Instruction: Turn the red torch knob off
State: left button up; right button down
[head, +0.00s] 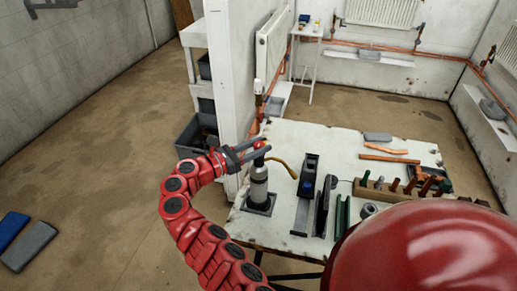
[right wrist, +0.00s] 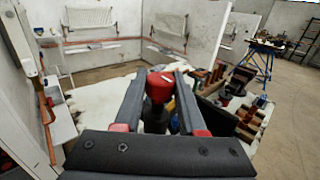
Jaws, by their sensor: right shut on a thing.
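The blow torch (head: 258,187) stands upright on a dark pad near the left edge of the white table. Its red knob (head: 259,145) is on top, and a brass-coloured nozzle tube (head: 287,165) curves off to the right. My right gripper (head: 258,149) reaches in from the left and is shut on the red knob, one finger on each side. In the right wrist view, the knob (right wrist: 160,82) sits between the two dark fingers, and the torch below is mostly hidden. My left gripper is not in view.
Right of the torch on the table (head: 300,133) lie a hand plane (head: 307,182), other dark tools, copper pipe pieces (head: 388,158) and a wooden rack (head: 385,192) of handled tools. A white partition wall (head: 228,80) rises just behind the table's left side.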

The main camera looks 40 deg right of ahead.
jog(key=shift+m+g, duration=0.3)
jog(key=shift+g, duration=0.1)
dwell(0.3)
jog(key=shift+c, duration=2.4)
grip_release()
jog(key=w+a+b, duration=0.1)
jog(key=a+b, duration=0.3)
jog(key=a, duration=1.3)
jog(key=shift+w+a, duration=0.15)
